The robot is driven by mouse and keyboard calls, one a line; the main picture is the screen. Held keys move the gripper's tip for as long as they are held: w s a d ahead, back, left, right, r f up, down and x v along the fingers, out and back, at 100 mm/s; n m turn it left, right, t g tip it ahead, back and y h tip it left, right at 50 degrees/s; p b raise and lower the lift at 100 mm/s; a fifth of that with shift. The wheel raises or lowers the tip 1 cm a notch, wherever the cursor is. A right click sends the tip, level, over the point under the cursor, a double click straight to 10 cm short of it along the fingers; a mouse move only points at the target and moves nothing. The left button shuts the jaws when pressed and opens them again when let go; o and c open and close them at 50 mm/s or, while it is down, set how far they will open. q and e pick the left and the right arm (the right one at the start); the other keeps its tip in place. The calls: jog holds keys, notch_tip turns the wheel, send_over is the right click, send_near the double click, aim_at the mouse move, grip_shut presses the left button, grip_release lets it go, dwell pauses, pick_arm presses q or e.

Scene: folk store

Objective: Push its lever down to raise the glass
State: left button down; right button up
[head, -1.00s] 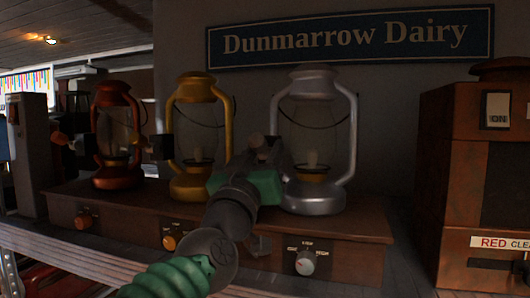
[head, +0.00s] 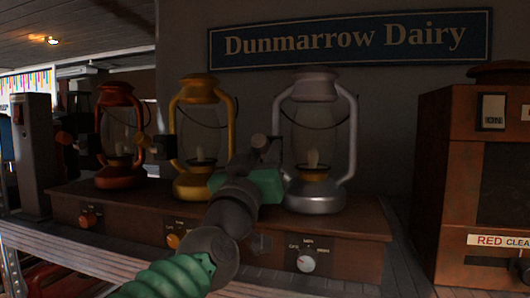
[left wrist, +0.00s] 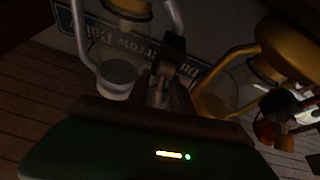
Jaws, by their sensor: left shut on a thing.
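A silver lantern (head: 315,203) stands on a brown wooden base, its clear glass (head: 318,130) around a pale candle-like wick. My left gripper (head: 264,150) is at the silver lantern's left side, shut on its small lever (head: 259,141), which the jaws mostly hide. In the left wrist view the fingers (left wrist: 160,88) close on it between the silver lantern (left wrist: 113,90) and the yellow lantern (left wrist: 285,42). The yellow lantern (head: 193,187) and a copper-red lantern (head: 118,180) stand to the left in the head view, each with a lever at its left. My right gripper is out of view.
The wooden base (head: 350,228) has knobs on its front, including a white one (head: 306,264). A brown cabinet (head: 445,190) stands at the right, a grey post (head: 35,155) at the left. A "Dunmarrow Dairy" sign (head: 350,38) hangs behind.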

pick_arm(q)
jog(key=shift+w+f, duration=0.1)
jog(key=shift+f, duration=0.15)
jog(key=c, duration=1.4)
grip_release()
jog(key=shift+c, duration=0.2)
jog(key=shift+o, duration=1.2)
jog(key=shift+w, duration=0.15)
jog(key=shift+o, duration=0.3)
jog(key=shift+w, duration=0.35)
jog(key=shift+s, duration=0.2)
jog(key=b+v, duration=1.6)
jog(key=b, duration=0.1)
jog(key=shift+s+a+b, duration=0.2)
jog(key=shift+b, duration=0.2)
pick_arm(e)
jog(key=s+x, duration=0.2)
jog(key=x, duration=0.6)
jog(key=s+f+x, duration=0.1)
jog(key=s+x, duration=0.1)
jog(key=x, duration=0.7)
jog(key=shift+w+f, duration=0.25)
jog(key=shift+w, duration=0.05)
pick_arm(q)
jog(key=shift+w+f, duration=0.1)
jog(key=shift+f, duration=0.05)
